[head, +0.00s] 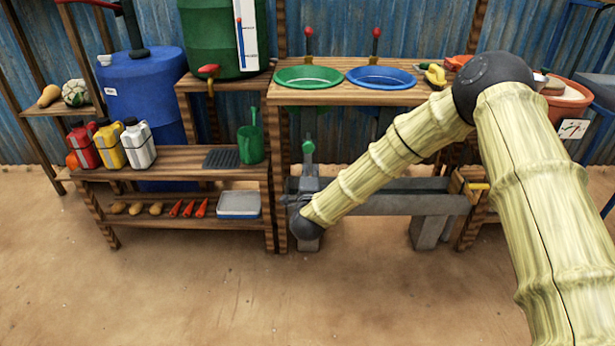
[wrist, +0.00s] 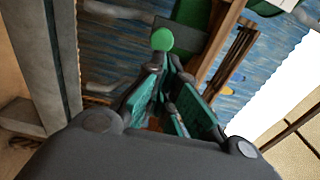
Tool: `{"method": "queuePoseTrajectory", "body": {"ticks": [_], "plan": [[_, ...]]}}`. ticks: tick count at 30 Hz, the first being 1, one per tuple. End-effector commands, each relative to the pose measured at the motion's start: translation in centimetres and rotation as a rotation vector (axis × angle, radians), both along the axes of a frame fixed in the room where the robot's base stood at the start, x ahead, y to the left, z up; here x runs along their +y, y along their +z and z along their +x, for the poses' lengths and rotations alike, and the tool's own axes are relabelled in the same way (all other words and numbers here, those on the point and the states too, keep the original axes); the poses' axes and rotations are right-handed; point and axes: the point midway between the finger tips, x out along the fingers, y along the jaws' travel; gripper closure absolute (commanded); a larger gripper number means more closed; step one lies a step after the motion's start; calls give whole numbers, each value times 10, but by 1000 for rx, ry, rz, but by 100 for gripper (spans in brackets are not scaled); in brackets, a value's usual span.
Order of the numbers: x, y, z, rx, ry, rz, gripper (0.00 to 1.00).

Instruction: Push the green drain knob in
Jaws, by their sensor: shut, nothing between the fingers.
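The green drain knob (wrist: 162,40) is a round green ball in the wrist view, straight beyond the tips of my fingers. In the head view a small green knob shape (head: 308,146) shows under the front edge of the stall counter. My gripper (wrist: 164,66) has dark fingers with teal pads; it is shut and empty, its tips close to the knob. I cannot tell whether they touch it. In the head view my forearm and dark wrist joint hide part of the trough, and the gripper is hard to make out.
A grey trough (head: 385,201) runs low behind my arm. The counter (head: 325,96) above holds a green basin (head: 309,78) and a blue basin (head: 381,78). The sandy floor in front is clear.

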Motion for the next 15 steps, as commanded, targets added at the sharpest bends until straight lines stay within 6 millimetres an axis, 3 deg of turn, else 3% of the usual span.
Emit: {"method": "queuePoseTrajectory", "body": {"ticks": [15], "plan": [[0, -2, 81, -1, 3, -1, 100]]}}
